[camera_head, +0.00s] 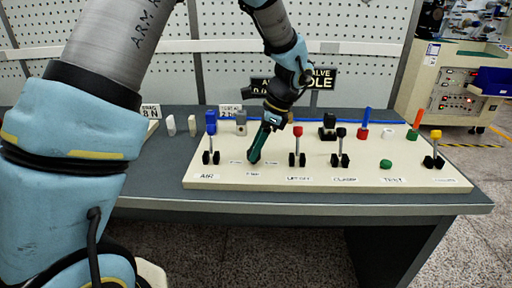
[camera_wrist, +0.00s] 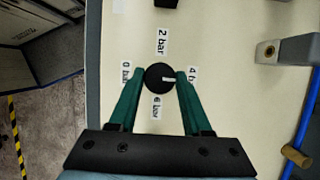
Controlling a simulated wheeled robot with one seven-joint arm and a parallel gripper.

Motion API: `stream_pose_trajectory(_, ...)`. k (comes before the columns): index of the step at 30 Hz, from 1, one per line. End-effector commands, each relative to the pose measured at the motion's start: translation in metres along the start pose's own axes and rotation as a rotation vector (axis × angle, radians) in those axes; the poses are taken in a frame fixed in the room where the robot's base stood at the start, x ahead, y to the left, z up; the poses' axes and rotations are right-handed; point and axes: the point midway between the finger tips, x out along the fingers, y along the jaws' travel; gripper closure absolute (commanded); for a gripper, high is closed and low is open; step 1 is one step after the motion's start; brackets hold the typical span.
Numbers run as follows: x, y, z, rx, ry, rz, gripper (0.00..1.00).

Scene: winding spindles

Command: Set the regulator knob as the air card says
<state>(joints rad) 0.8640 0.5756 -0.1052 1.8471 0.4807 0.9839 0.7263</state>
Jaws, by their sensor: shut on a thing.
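The regulator knob (camera_wrist: 155,73) is a round black dial with a white pointer mark in the wrist view. The mark points right, toward the "4 bar" label (camera_wrist: 193,74). The "2 bar" label (camera_wrist: 162,41) is above, "0 bar" (camera_wrist: 126,72) left and "6 bar" (camera_wrist: 157,107) below. The green fingers of my gripper (camera_wrist: 160,80) are shut on the knob from left and right. In the head view my gripper (camera_head: 256,155) reaches down to the panel and hides the knob. No air card can be read; dark signs (camera_head: 323,78) at the back are partly covered by my arm.
The beige panel (camera_head: 330,181) lies on a dark grey table (camera_head: 440,198). Levers with a blue (camera_head: 211,120), red (camera_head: 298,131), black (camera_head: 341,132) and yellow top (camera_head: 436,134) stand near. A green button (camera_head: 386,165) is at right. Small white cards (camera_head: 151,111) stand behind.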

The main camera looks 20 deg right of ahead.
Motion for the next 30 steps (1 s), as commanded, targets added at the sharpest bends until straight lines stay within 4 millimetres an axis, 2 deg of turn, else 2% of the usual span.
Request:
stream_pose_trajectory(2, -0.0001, 0.0003, -0.0001, 0.0, 0.0, 0.001, 0.69)
stream_pose_trajectory(10, -0.0002, 0.0005, -0.0001, 0.0, 0.0, 0.001, 0.99)
stream_pose_trajectory(22, -0.0011, -0.0001, 0.0, -0.043, 0.0, 0.019, 1.0)
stream_pose_trajectory(30, -0.0022, -0.0016, 0.0003, -0.201, 0.0, 0.085, 1.0)
